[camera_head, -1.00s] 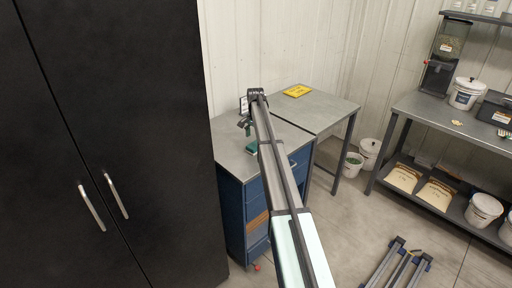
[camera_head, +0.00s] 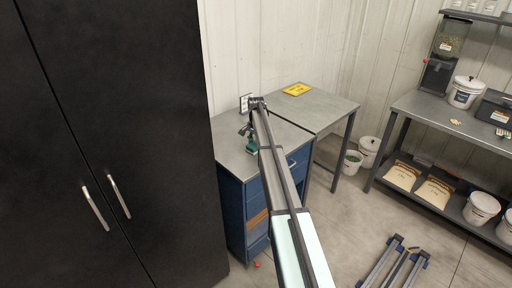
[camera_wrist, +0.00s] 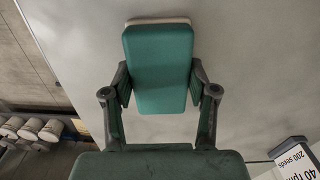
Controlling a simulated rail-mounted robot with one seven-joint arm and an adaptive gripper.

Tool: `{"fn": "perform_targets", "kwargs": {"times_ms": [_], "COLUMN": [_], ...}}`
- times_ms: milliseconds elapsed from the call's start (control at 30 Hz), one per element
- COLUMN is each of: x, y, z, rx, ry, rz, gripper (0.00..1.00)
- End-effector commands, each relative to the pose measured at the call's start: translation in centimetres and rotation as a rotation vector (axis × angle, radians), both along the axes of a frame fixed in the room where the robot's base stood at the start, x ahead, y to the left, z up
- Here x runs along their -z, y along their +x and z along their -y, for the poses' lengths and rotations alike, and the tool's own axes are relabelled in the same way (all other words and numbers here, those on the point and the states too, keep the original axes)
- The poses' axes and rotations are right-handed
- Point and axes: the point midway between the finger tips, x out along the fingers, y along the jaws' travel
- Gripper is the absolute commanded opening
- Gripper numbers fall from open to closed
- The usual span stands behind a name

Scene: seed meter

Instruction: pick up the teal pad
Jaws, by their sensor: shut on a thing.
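The teal pad (camera_wrist: 160,65) is a rectangular block with a pale edge at its far end. In the wrist view it sits between the two dark fingers of my gripper (camera_wrist: 160,88), which are shut on its sides. In the head view the teal pad (camera_head: 251,147) shows small and narrow at my gripper (camera_head: 246,131), over the grey top of the blue drawer cabinet (camera_head: 232,155). My arm hides part of this area. Whether the pad is clear of the top is hard to tell.
A small white sign (camera_head: 244,103) stands behind my gripper; it also shows in the wrist view (camera_wrist: 297,160). A grey table (camera_head: 325,110) with a yellow card (camera_head: 297,89) adjoins the cabinet. A tall black cupboard (camera_head: 110,120) stands close on the left.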

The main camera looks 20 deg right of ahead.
Motion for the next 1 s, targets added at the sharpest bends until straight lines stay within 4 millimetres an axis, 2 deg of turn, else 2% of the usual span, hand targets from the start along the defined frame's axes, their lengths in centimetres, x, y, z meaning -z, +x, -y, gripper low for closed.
{"fn": "perform_targets", "kwargs": {"times_ms": [267, 467, 667, 1000], "x": [-0.1, -1.9, -5.8, -14.6], "y": [0.0, 0.0, 0.1, 0.1], "z": [0.0, 0.0, 0.0, 0.0], "rx": [0.0, 0.0, 0.0, 0.0], "ry": [0.001, 0.0, 0.0, 0.0], "rz": [-0.001, 0.0, 0.002, 0.002], "gripper": [0.2, 0.2, 0.2, 0.2]}}
